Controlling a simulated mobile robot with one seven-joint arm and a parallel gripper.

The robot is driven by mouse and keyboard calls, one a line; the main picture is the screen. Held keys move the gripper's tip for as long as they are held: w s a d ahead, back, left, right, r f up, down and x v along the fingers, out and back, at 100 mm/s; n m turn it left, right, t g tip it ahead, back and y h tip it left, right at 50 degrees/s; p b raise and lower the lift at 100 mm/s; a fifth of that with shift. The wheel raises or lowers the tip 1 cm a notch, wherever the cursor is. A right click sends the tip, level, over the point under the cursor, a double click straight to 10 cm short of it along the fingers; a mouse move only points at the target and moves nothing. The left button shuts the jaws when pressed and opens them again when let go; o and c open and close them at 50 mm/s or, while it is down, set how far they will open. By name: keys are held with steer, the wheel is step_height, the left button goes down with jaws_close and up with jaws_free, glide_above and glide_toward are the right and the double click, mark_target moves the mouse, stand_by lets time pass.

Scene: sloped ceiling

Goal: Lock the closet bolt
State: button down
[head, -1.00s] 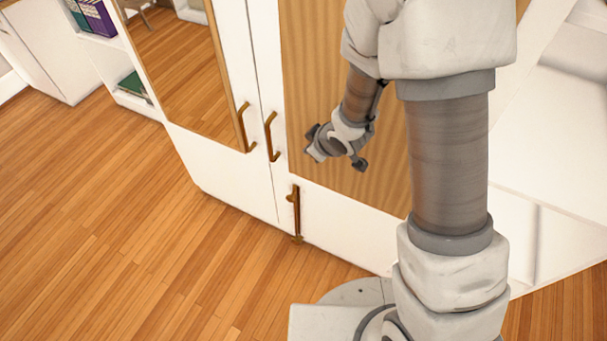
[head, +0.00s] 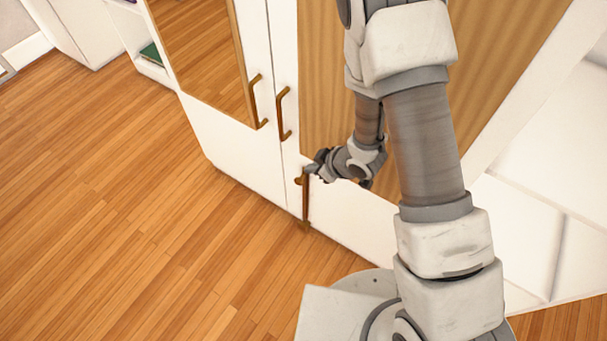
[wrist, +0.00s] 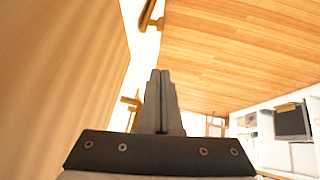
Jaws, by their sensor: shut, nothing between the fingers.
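The closet bolt (head: 306,207) is a brass vertical rod low on the right white closet door. Its small knob is near its upper end, and its lower end is near the floor. My gripper (head: 311,169) is by the bolt's upper end; I cannot tell whether it touches it. In the wrist view, my gripper's two dark fingers (wrist: 160,74) are together, with nothing between them. A brass piece at the top of the wrist view, probably the bolt (wrist: 149,16), lies beyond the fingertips.
Two brass door handles (head: 285,113) are above the bolt. The left closet door has a mirror (head: 200,50), and the right one has a wood panel (head: 325,85). Wooden floor (head: 130,190) lies open to the left. A white sloped surface (head: 535,190) is at the right.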

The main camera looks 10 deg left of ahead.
steer(key=b, duration=0.3)
glide_above(300, 185)
step_height(300, 185, down, 8)
step_height(300, 185, down, 4)
steer(key=shift+s+d+r+b, duration=0.1)
steer(key=shift+b, duration=0.6)
step_height(300, 185, down, 5)
steer(key=b, duration=0.3)
steer(key=shift+r, duration=0.2)
